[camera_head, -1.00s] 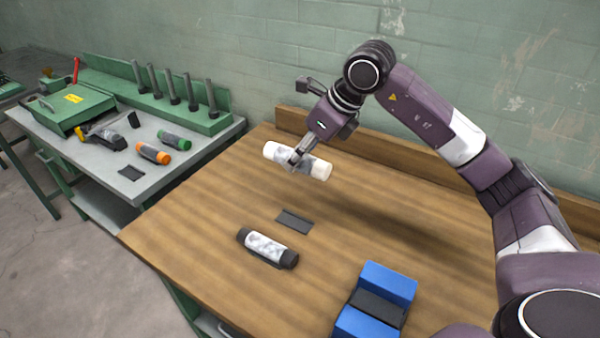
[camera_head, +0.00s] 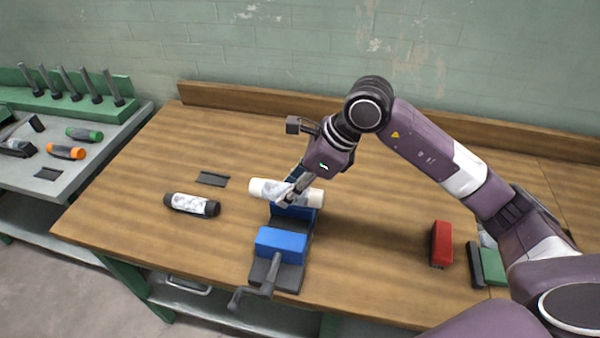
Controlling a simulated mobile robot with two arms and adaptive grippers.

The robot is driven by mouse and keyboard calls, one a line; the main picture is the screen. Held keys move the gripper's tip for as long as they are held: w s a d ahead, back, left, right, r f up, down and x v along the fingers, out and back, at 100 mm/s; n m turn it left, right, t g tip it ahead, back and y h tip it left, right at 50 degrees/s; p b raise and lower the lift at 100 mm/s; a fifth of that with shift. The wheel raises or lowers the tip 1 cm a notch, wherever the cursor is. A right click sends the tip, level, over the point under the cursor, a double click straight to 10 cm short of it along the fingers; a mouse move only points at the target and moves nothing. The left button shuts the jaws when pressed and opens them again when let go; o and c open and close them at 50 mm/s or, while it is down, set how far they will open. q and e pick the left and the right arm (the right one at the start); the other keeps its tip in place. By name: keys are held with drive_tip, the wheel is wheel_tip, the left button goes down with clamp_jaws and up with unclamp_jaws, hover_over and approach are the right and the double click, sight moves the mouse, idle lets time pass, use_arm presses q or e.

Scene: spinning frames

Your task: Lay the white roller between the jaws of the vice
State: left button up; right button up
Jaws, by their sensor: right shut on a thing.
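The white roller (camera_head: 262,188) has a grey-patterned middle. My right gripper (camera_head: 288,198) is shut on it near its middle. The near blue jaw (camera_head: 281,243) is clear of the roller, with a gap between the jaws. The vice's dark handle (camera_head: 262,281) points toward the table's front edge. From this angle I cannot tell how high the roller is above the vice. My left gripper is not in view.
A black roller (camera_head: 192,204) and a flat dark piece (camera_head: 212,179) lie left of the vice. A red block (camera_head: 442,243) and a green item (camera_head: 492,266) are at the right. A grey side table (camera_head: 98,150) carries orange and green rollers and a rack of pegs.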

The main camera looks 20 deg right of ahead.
drive_tip(key=shift+w+f+b, duration=0.15)
drive_tip(key=shift+f+b, duration=0.3)
drive_tip(key=shift+f, duration=0.5)
drive_tip(key=shift+f+b, duration=0.75)
drive_tip(key=shift+f, duration=0.7)
wheel_tip(320, 180, down, 3)
drive_tip(key=b, duration=0.3)
use_arm(q)
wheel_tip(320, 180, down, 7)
drive_tip(key=b, duration=0.1)
drive_tip(key=shift+b, duration=0.4)
use_arm(e)
drive_tip(key=shift+s+f, duration=0.65)
drive_tip(key=shift+f, duration=0.35)
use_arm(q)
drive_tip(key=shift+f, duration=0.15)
use_arm(e)
drive_tip(key=o, duration=1.1)
drive_tip(key=shift+c, duration=0.2)
drive_tip(key=shift+o, duration=1.2)
drive_tip(key=shift+w+f, duration=0.15)
drive_tip(key=shift+o, duration=0.3)
drive_tip(key=shift+w+a+f, duration=0.15)
drive_tip(key=shift+w+f, duration=0.05)
drive_tip(key=shift+w, duration=0.2)
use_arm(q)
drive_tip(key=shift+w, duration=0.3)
use_arm(e)
drive_tip(key=shift+s+r, duration=0.15)
drive_tip(key=shift+s, duration=0.05)
